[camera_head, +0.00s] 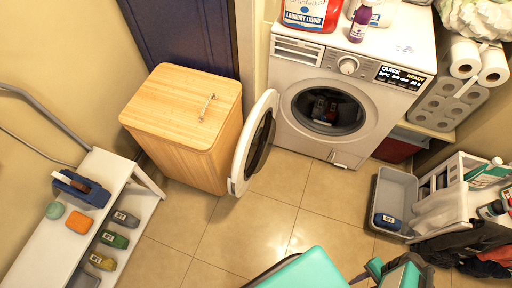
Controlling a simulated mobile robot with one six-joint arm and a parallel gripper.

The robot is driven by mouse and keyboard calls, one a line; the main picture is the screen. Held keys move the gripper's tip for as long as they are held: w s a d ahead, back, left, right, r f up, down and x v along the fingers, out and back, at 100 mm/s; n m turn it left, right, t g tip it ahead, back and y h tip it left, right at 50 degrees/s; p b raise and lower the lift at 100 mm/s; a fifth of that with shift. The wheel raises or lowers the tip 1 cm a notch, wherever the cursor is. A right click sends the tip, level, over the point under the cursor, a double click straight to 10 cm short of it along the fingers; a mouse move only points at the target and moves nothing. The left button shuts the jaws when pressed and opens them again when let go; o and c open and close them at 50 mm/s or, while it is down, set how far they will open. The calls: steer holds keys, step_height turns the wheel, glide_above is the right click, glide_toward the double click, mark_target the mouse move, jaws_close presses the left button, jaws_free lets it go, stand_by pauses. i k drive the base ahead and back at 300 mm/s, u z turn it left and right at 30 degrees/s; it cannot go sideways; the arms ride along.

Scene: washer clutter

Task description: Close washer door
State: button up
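The white washer (350,75) stands at the top centre, against the wall. Its round door (254,143) is swung wide open to the left, seen nearly edge-on, close to the wooden hamper. The round drum opening (328,107) is uncovered, with dark and reddish items inside. Teal and black parts of my arm show at the bottom edge. What appears to be my gripper (372,268) is partly cut off there, well apart from the door, and its fingers are not clear.
A wooden hamper (185,105) stands left of the door, with a small metal item on its lid. A white shelf (110,215) is at left. A grey bin (398,188) and white rack (450,205) are at right. Tiled floor (250,215) before the washer is clear.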

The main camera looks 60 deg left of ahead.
mark_target(267, 105)
steer(key=z, duration=0.1)
steer(key=k, duration=2.05)
steer(key=u, duration=1.3)
steer(key=i, duration=0.95)
